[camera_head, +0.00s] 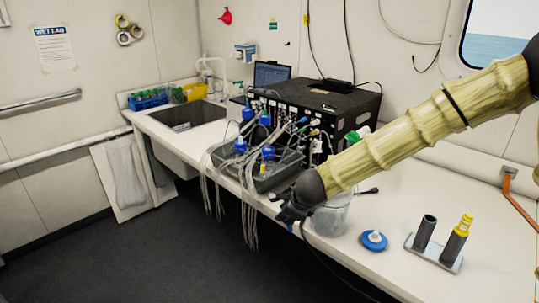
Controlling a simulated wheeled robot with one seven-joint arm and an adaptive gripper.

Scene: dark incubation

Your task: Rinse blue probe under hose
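My gripper (290,210) is dark and small in the head view, over the bench's front edge. It is beside a clear container (331,222); I cannot tell whether its fingers are open or hold anything. Several blue-topped items (265,120) stand in and around a grey tray (280,176) behind it; I cannot tell which, if any, is the blue probe. A round blue piece (374,240) lies on the bench to the right. An orange hose (526,209) hangs at the right edge. A dark cable runs down from near the gripper.
A two-tube holder (433,254) stands at the front right, a yellow-topped item (461,230) in its right tube. A black instrument box (315,98) with cables and a laptop (271,73) stand behind. A sink (188,115) is at the back left. The right bench is mostly clear.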

